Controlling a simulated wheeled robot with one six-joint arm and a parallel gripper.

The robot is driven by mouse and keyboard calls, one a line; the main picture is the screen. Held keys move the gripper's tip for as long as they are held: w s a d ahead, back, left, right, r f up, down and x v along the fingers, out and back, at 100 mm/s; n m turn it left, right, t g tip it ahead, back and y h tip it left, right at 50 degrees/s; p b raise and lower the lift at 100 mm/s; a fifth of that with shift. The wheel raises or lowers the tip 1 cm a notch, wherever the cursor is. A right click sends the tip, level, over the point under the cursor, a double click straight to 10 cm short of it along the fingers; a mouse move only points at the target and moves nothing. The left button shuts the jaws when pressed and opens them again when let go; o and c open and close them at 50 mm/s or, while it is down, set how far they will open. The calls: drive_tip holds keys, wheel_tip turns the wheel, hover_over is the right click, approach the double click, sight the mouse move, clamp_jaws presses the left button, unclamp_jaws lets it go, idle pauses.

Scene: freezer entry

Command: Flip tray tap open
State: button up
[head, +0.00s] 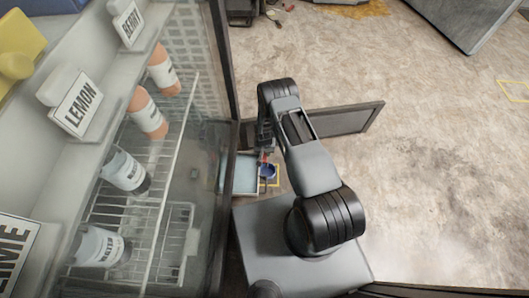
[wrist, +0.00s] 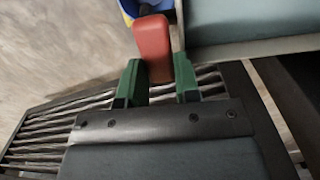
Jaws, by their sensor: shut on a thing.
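My gripper (wrist: 159,78) has green fingertips, one on each side of a red block-like tap lever (wrist: 152,48), and is shut on it. The lever points up and away in the wrist view; how it joins the tray is hidden. The pale blue tray (wrist: 250,22) with a light rim lies just right of the lever. In the head view the tray (head: 243,172) sits low beside the glass cabinet, and my gripper (head: 266,156) reaches down at its right edge, mostly hidden by my arm.
A blue round container (head: 267,171) stands by the tray on a yellow-edged spot; it also shows at the top of the wrist view (wrist: 146,7). A dark slatted grille (wrist: 50,130) lies below my gripper. A dark-framed panel (head: 345,120) juts right. Bottles stand in the cabinet.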

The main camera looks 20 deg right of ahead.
drive_tip(key=shift+m, duration=0.3)
drive_tip(key=m, duration=0.1)
drive_tip(key=m+b, duration=0.1)
drive_tip(key=m, duration=0.1)
drive_tip(key=shift+s+d, duration=0.2)
drive_tip(key=shift+d, duration=0.15)
drive_tip(key=shift+s+d+m+b, duration=0.15)
drive_tip(key=shift+s+m+b, duration=0.25)
drive_tip(key=shift+m, duration=1.65)
drive_tip(key=shift+s+d+m+b, duration=0.2)
drive_tip(key=shift+s+m+b, duration=0.25)
drive_tip(key=shift+m, duration=1.55)
drive_tip(key=shift+s+d+m+b, duration=0.15)
drive_tip(key=shift+s+m+b, duration=0.25)
drive_tip(key=shift+m, duration=1.65)
drive_tip(key=o, duration=0.9)
